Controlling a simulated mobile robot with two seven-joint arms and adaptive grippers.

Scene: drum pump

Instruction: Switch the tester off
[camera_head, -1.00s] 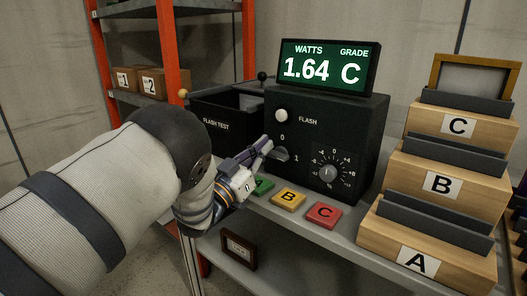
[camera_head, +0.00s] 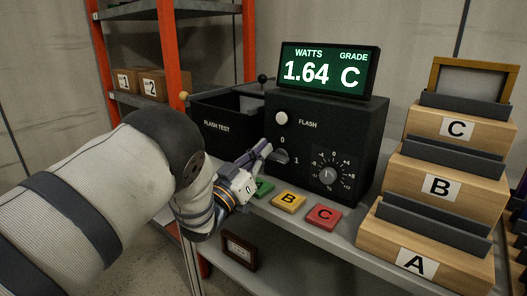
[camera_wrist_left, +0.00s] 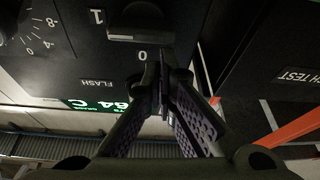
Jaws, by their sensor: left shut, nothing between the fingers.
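The tester (camera_head: 355,125) is a black box on the bench with a lit green display (camera_head: 330,70) reading 1.64 watts, grade C. Its rotary switch (camera_head: 281,156) has marks 0 above and 1 to the right. In the left wrist view the switch handle (camera_wrist_left: 138,37) lies crosswise, its lit end towards the 1 side; that view is upside down. My left gripper (camera_head: 266,149) is shut and empty, with its tips just left of the switch and close to the front panel. In the wrist view its fingertips (camera_wrist_left: 160,70) are near the 0 mark. Contact cannot be told.
A white flash button (camera_head: 281,117) is above the switch and a dial (camera_head: 327,175) to its right. Green, yellow (camera_head: 289,201) and red (camera_head: 323,217) pads lie in front.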

